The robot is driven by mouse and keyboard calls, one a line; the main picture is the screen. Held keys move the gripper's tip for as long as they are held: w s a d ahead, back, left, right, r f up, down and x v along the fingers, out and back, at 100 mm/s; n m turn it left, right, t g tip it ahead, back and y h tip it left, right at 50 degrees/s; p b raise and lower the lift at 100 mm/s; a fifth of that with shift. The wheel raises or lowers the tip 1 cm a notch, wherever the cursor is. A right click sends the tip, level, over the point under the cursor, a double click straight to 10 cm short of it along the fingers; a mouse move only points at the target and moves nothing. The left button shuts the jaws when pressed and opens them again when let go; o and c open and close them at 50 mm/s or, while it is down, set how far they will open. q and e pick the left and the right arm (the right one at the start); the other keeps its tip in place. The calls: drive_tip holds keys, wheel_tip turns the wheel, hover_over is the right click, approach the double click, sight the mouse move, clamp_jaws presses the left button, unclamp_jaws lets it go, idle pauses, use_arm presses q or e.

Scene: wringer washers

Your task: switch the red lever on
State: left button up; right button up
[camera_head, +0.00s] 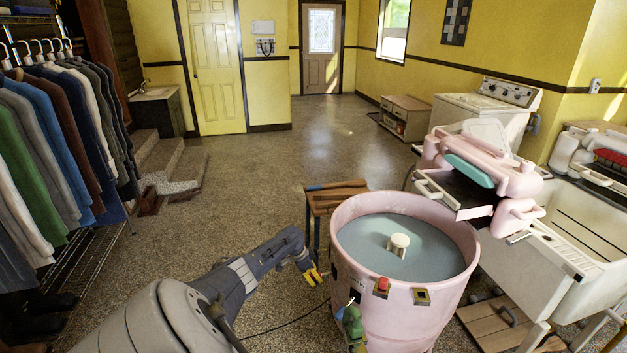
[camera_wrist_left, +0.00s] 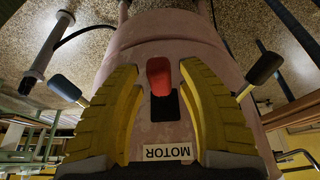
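The red lever (camera_wrist_left: 159,76) stands on the pink tub wall (camera_wrist_left: 128,60), beside a black slot and a MOTOR label (camera_wrist_left: 167,152) that reads upside down in the left wrist view. My left gripper (camera_wrist_left: 160,70) is open, with its yellow fingers on either side of the lever and gaps between. In the head view, my left gripper's yellow fingers (camera_head: 313,275) show by the left side of the pink washer tub (camera_head: 405,310). A small red part (camera_head: 382,284) shows near the tub's front rim; I cannot tell if it is the same lever. My right gripper is not identifiable.
Water fills the tub around a white post (camera_head: 398,245). A pink wringer (camera_head: 485,165) stands behind it, with a white sink (camera_head: 580,240) at right. Clothes hang at left. A green-and-yellow part (camera_head: 353,322) is unclear.

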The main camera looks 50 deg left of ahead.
use_arm(q)
clamp_jaws()
drive_tip(key=shift+r, duration=0.1)
drive_tip(key=shift+w+d+r+g+y, duration=0.15)
drive_tip(key=shift+w+r+g+y, duration=0.15)
drive_tip(key=shift+r+g, duration=0.3)
drive_tip(key=shift+w+d+r+g+y, duration=0.15)
drive_tip(key=shift+r+g+y, duration=0.4)
drive_tip(key=shift+g, duration=0.75)
drive_tip(key=shift+r, duration=0.1)
drive_tip(key=shift+o, duration=1.2)
unclamp_jaws()
drive_tip(key=shift+r, duration=0.8)
wheel_tip(320, 180, up, 10)
drive_tip(key=shift+s+r, duration=0.2)
drive_tip(key=shift+s, duration=0.05)
